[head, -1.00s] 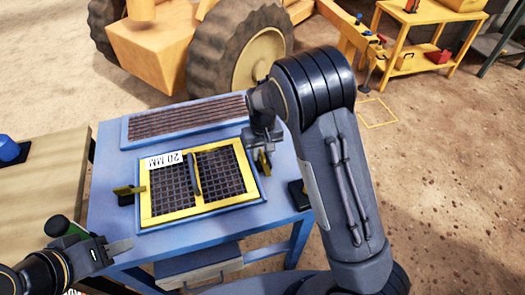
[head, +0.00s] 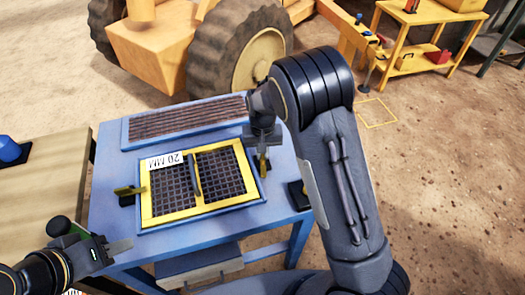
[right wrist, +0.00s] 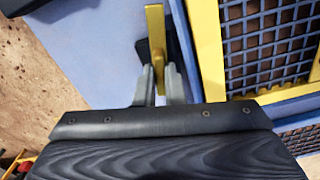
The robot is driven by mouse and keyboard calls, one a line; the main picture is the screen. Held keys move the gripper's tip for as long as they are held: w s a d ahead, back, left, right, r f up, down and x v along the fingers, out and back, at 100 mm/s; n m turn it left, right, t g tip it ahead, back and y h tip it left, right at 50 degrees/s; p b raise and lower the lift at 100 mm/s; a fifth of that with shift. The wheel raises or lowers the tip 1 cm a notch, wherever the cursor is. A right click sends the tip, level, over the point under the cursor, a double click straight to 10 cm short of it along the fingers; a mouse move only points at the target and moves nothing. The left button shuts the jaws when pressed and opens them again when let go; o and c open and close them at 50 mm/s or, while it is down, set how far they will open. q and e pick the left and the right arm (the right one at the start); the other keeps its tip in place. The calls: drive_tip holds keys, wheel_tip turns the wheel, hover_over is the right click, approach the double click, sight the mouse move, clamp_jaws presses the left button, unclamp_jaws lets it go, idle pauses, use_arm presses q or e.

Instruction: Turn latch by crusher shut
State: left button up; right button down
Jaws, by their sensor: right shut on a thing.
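The yellow latch (head: 263,167) stands at the right side of the yellow-framed screen (head: 205,205) on the blue crusher table. My right gripper (head: 263,152) is shut on this latch, coming from above. In the right wrist view, the latch (right wrist: 155,25) passes between the two grey fingers (right wrist: 160,88), over a dark base. It runs roughly along the frame's side, apart from the frame. A second yellow latch (head: 130,190), at the screen's left side, points across toward the frame. My left gripper (head: 121,247) hovers at the table's front left; its jaw gap is unclear.
A black block (head: 298,195) sits on the table's right edge. A wooden table (head: 45,190) stands left. A large wheel (head: 240,50) is behind.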

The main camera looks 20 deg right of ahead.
drive_tip(key=m+p, duration=0.1)
drive_tip(key=m, duration=0.6)
drive_tip(key=shift+r+p, duration=0.1)
drive_tip(key=shift+p, duration=0.25)
drive_tip(key=m+p, duration=0.1)
drive_tip(key=m, duration=0.3)
drive_tip(key=shift+m, duration=0.4)
drive_tip(key=shift+w+m+p, duration=0.1)
drive_tip(key=shift+m+p, duration=0.55)
drive_tip(key=shift+m, duration=1.15)
drive_tip(key=c, duration=1.5)
unclamp_jaws()
wheel_tip(320, 180, up, 8)
drive_tip(key=shift+f, duration=0.15)
